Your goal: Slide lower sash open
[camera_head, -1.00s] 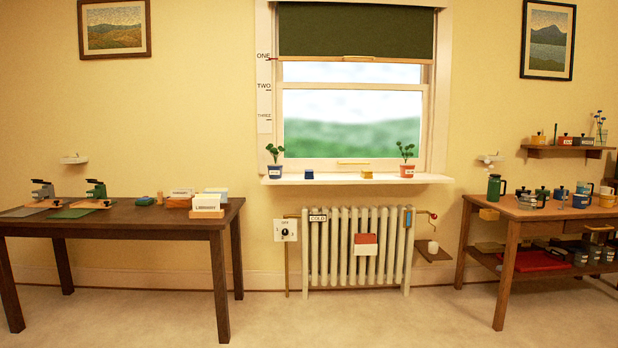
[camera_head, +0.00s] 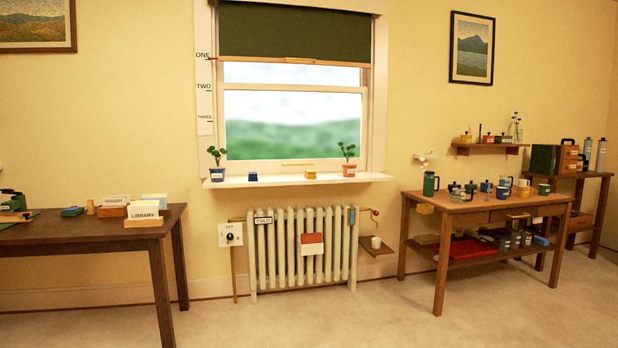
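The window's lower sash (camera_head: 293,87) is down, with its bottom rail at the white sill (camera_head: 220,184). A small yellow-brown handle (camera_head: 297,164) sits on the sash's bottom rail. A dark green blind (camera_head: 290,32) covers the top of the window and ends near the mark ONE on the scale strip (camera_head: 204,100) at left. My gripper is not in this view.
Two potted plants (camera_head: 212,174) (camera_head: 349,171), a blue block (camera_head: 252,177) and a yellow block (camera_head: 311,175) stand on the sill. A radiator (camera_head: 298,250) is below. Desks stand left (camera_head: 60,238) and right (camera_head: 410,197). The middle floor is clear.

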